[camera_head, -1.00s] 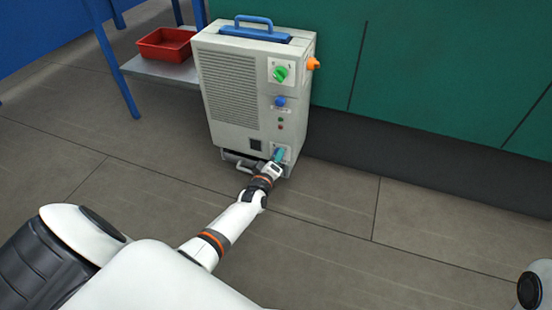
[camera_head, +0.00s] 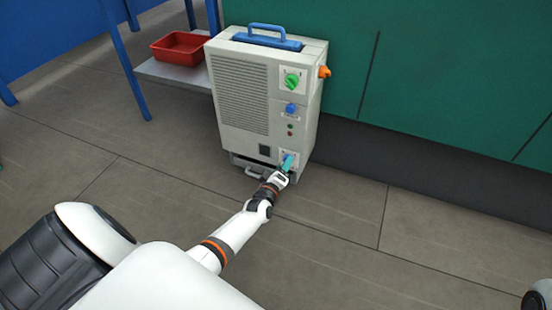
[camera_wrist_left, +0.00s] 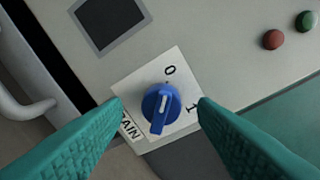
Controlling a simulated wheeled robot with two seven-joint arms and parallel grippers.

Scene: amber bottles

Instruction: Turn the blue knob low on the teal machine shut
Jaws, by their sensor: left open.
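The machine (camera_head: 240,130) is a light grey box, standing against a teal panel. In the left wrist view its low blue knob (camera_wrist_left: 161,107) sits on a white plate marked 0 and 1, with a partly hidden label ending in "AIN". In the head view the left gripper (camera_head: 287,163) is at the machine's low right corner and covers the knob. My right gripper is not in view.
Higher on the machine are another blue knob (camera_head: 291,109), a green knob (camera_head: 291,81) and an orange knob (camera_head: 324,71) on the side. A red tray (camera_head: 180,47) sits on a shelf to the left. The floor in front is clear.

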